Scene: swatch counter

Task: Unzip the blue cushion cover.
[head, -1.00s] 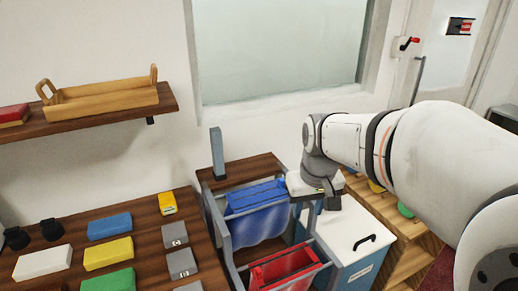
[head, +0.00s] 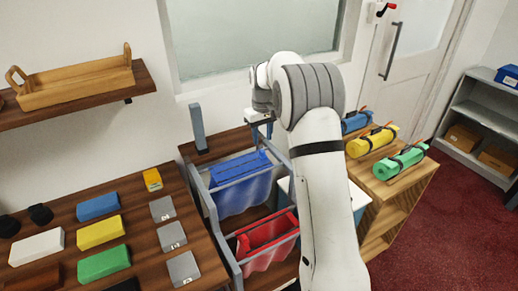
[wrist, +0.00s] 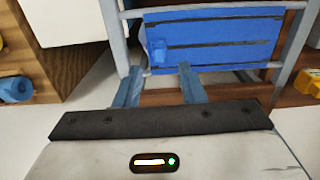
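The blue cushion cover (head: 240,180) hangs in a grey metal frame in the head view. In the wrist view its blue top (wrist: 225,35) shows dark lines running lengthwise, and a small blue tab (wrist: 157,50) stands near its left end. My gripper (wrist: 160,72) is open in the wrist view, with two blue-grey fingers apart and nothing between them. The tab lies just beyond the gap between the fingertips, apart from them. In the head view my gripper is mostly hidden behind my arm, above the cover's back right.
A red cover (head: 267,235) hangs in front of the blue one. A grey post (head: 198,128) stands at the frame's back left. A counter with coloured blocks (head: 100,232) is left. Rolled bundles (head: 372,140) lie on a wooden shelf unit right.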

